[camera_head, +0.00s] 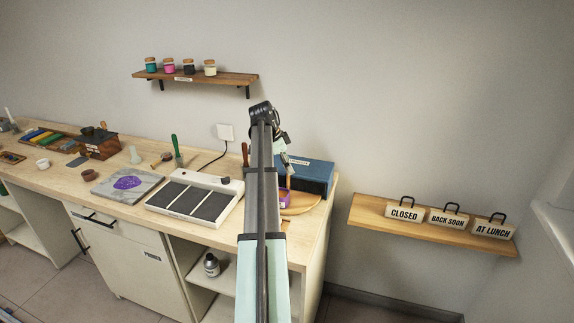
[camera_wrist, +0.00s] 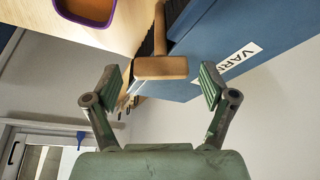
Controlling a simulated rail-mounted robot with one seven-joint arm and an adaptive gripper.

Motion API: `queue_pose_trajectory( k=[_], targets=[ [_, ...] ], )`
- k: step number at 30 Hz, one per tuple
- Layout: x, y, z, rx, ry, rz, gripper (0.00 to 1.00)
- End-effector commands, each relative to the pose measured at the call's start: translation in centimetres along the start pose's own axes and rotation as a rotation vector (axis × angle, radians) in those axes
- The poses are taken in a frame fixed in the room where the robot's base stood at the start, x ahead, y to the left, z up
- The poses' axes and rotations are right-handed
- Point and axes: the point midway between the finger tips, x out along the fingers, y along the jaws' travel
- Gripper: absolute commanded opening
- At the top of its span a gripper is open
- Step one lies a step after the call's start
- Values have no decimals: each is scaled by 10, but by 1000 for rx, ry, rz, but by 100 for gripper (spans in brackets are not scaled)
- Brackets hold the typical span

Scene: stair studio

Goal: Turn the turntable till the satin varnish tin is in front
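My gripper (camera_wrist: 162,84) is open in the wrist view. Its two fingers stand on either side of a T-shaped wooden handle (camera_wrist: 160,67), with gaps between. A blue box (camera_wrist: 235,45) with a label starting "VARN" is beside the handle. It also shows in the head view (camera_head: 313,176) at the right end of the bench. A round-edged wooden board (camera_head: 304,202), perhaps the turntable, comes out in front of the box, partly hidden by my arm. A purple container (camera_head: 285,198) is on it and shows in the wrist view (camera_wrist: 92,10). I cannot make out the satin varnish tin.
The workbench (camera_head: 55,177) holds a white panel with dark pads (camera_head: 196,198), a grey slab with a purple patch (camera_head: 127,184) and small tools. A jar shelf (camera_head: 215,77) hangs above. A sign shelf (camera_head: 375,211) is at the right.

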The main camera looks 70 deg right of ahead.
Motion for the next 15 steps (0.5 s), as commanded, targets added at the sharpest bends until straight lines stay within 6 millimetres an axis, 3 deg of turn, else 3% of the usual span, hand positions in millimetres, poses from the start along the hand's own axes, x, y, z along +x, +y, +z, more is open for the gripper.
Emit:
queue_pose_trajectory(
  k=[8, 15],
  targets=[
    [-12, -1, -1, 0, 1, -3, 83],
    [-53, -2, 0, 0, 1, -3, 83]
  ],
)
